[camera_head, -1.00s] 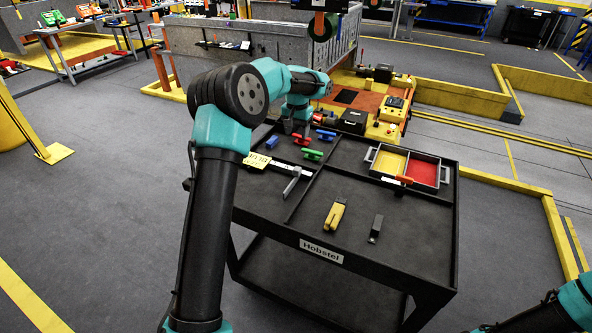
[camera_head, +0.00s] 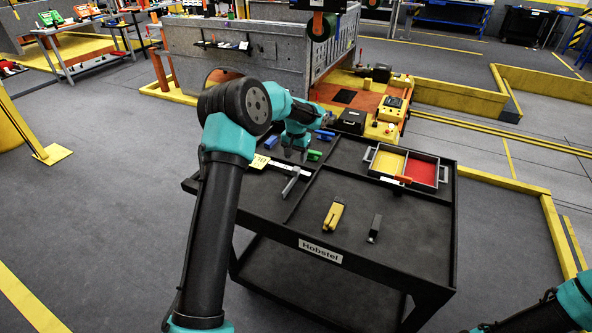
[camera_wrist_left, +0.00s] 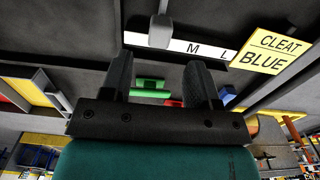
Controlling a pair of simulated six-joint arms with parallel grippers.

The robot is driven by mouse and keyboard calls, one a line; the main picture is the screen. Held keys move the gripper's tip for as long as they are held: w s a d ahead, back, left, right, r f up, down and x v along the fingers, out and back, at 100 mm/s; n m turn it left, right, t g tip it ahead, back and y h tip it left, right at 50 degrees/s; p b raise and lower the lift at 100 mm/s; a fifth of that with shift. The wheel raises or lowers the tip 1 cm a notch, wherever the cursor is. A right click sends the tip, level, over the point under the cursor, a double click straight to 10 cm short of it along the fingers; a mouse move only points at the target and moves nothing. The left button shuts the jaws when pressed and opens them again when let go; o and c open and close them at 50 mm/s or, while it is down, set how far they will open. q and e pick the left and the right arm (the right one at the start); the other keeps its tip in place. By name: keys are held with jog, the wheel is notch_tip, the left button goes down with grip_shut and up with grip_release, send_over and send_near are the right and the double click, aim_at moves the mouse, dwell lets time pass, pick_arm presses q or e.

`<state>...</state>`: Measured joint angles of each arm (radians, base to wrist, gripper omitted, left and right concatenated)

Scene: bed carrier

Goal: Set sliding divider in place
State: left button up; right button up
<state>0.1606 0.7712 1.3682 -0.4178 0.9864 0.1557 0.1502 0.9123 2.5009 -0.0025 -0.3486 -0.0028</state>
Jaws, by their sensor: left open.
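The sliding divider (camera_head: 290,183) is a grey bar crossing a white scale strip (camera_head: 276,165) on the black cart top. In the left wrist view, its grey knob (camera_wrist_left: 160,31) overlaps the white strip (camera_wrist_left: 190,46), which shows the letters M and L. A yellow card (camera_wrist_left: 270,50) reading CLEAT BLUE lies at the strip's end. My left gripper (camera_head: 297,153) is just behind the strip, close to the divider but apart from it. In the wrist view its two fingers (camera_wrist_left: 160,82) are spread with nothing gripped. My right gripper is out of view; only part of that arm shows.
Green (camera_head: 314,155) and blue (camera_head: 271,141) cleats lie around my left gripper; the red one is mostly hidden. A tray (camera_head: 445,176) with yellow and red compartments stands at the back right. A yellow clamp-like piece (camera_head: 333,216) and a dark block (camera_head: 375,228) lie in front.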

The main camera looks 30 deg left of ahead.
aim_at(296, 168)
pick_arm(q)
notch_tip(296, 168, down, 7)
jog(key=shift+f, duration=0.1)
jog(key=shift+c, duration=0.2)
grip_shut()
dwell(0.6)
